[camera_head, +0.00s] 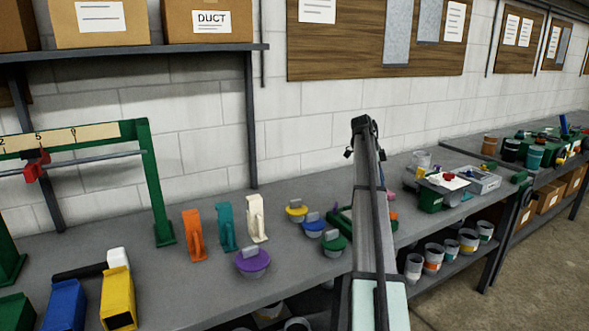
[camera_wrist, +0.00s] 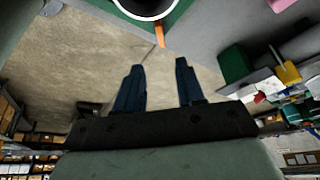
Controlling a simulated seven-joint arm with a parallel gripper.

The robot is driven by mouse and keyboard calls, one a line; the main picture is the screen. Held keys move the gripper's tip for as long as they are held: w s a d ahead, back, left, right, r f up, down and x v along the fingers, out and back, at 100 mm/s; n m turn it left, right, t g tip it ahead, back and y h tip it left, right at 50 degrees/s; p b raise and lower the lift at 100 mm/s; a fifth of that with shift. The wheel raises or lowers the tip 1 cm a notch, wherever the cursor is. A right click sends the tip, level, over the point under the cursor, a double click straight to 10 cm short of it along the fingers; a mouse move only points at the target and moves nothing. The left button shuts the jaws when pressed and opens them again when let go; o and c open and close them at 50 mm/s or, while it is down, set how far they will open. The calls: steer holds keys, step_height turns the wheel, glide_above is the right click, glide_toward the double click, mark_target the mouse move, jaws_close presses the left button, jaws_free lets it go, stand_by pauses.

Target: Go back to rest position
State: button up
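My gripper (camera_wrist: 158,67) shows in the wrist view with its two dark fingers apart and nothing between them. Behind the fingers in that view is bare floor (camera_wrist: 75,60). In the head view my arm rises from the bottom edge, right of the middle, in front of the bench (camera_head: 210,299). I cannot make out the gripper in the head view. My arm hides part of the bench and a green tray (camera_head: 346,218) behind it.
On the bench stand orange (camera_head: 193,236), teal (camera_head: 227,228) and white (camera_head: 256,219) upright pieces, several knobbed lids including a purple one (camera_head: 252,262), and yellow (camera_head: 117,299) and blue (camera_head: 65,306) ducts. A green frame (camera_head: 155,185) stands left. Bins and cups crowd the right.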

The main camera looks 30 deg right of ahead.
steer(key=s+d+f+n+t, duration=0.3)
steer(key=s+d+f, duration=1.15)
steer(key=f, duration=0.25)
steer(key=s+a+f+n+h, duration=0.1)
steer(key=s+a+f+n, duration=0.2)
steer(key=f, duration=0.7)
steer(key=s+a+f+n+g+y, duration=0.1)
steer(key=s+a+f+n, duration=0.25)
steer(key=a+f, duration=0.9)
steer(key=s+a+f+n+g+y, duration=0.15)
steer(key=a+f+n, duration=0.35)
steer(key=a, duration=1.5)
steer(key=s+a+f+n+y, duration=0.1)
steer(key=s+a+f+n, duration=0.25)
steer(key=a+f, duration=0.95)
steer(key=s+a+f+n+g, duration=0.2)
steer(key=s+a+f+n, duration=0.2)
steer(key=s+a, duration=0.6)
steer(key=s+a+f+n+g, duration=0.2)
steer(key=s+a+f+n, duration=0.2)
steer(key=s+a, duration=0.6)
steer(key=shift+s+a+f+n, duration=0.2)
steer(key=shift+s+a+n, duration=0.3)
steer(key=shift+a, duration=2.1)
